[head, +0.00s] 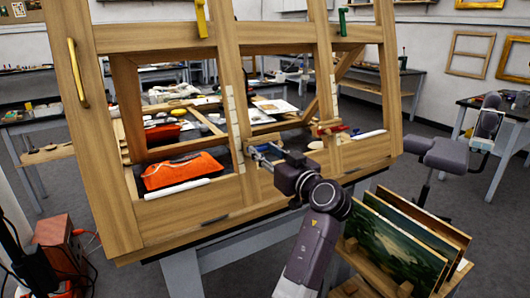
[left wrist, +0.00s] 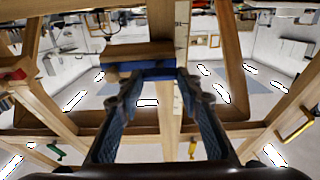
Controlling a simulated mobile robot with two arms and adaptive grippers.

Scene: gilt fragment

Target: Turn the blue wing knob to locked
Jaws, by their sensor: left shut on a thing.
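The blue wing knob (left wrist: 150,73) is between the fingertips of my left gripper (left wrist: 157,88) in the left wrist view. Its blue wing lies crosswise, in front of a wooden block (left wrist: 135,52). In the head view my left gripper (head: 259,151) is shut on the knob at the lower part of the large wooden frame (head: 170,203). The fingers largely hide the knob there. I cannot read any locked mark. My right gripper is in neither view.
A yellow knob (head: 201,18), a green knob (head: 342,21) and a red knob (head: 334,129) sit elsewhere on the frame. A brass handle (head: 77,72) is at its left. Framed paintings (head: 395,243) stand in a rack near my arm.

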